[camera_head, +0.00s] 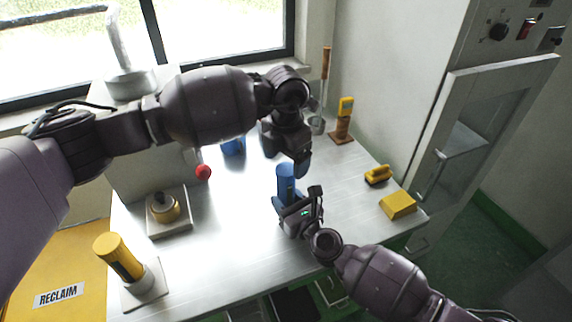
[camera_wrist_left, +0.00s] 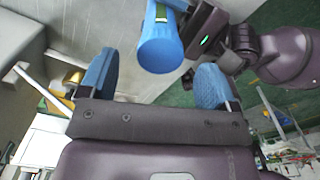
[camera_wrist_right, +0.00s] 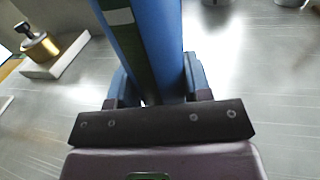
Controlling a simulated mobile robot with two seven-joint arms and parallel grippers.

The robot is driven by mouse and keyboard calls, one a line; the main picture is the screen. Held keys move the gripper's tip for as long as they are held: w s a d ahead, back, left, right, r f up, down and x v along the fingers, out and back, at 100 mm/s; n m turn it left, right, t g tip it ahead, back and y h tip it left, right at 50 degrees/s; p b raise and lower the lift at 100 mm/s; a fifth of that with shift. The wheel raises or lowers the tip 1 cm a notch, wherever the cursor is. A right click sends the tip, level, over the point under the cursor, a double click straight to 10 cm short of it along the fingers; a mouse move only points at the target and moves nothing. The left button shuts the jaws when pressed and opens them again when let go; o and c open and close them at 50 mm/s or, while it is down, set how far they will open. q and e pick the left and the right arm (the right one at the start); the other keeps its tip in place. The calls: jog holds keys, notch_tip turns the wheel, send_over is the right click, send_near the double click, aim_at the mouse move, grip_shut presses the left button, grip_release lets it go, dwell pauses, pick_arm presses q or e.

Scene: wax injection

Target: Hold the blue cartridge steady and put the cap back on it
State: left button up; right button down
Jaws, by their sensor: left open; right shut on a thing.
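The blue cartridge (camera_head: 286,178) stands upright on the metal table with a dark label band on its side. My right gripper (camera_head: 287,204) is shut on its lower part, and the right wrist view shows the cartridge (camera_wrist_right: 150,45) between the fingers. My left gripper (camera_head: 301,168) is open and empty, close above and beside the cartridge top. In the left wrist view the cartridge's plain blue end (camera_wrist_left: 160,55) appears between and beyond the open fingers. A blue object (camera_head: 233,146) lies farther back, partly hidden by my left arm; I cannot tell whether it is the cap.
A brass pot (camera_head: 163,208) on a plate and a yellow cylinder (camera_head: 118,257) stand at the left. A red ball (camera_head: 203,172) is near the pot. A yellow block (camera_head: 398,205) and a yellow clamp-like piece (camera_head: 378,175) lie at the right. A cabinet (camera_head: 470,140) borders the right side.

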pick_arm(q)
notch_tip(320, 180, up, 10)
jog(key=shift+f, duration=0.15)
dwell(0.3)
pick_arm(e)
jog(key=shift+c, duration=2.4)
grip_release()
jog(key=v, duration=1)
jog(key=shift+s+d, duration=0.25)
jog(key=shift+s, duration=0.1)
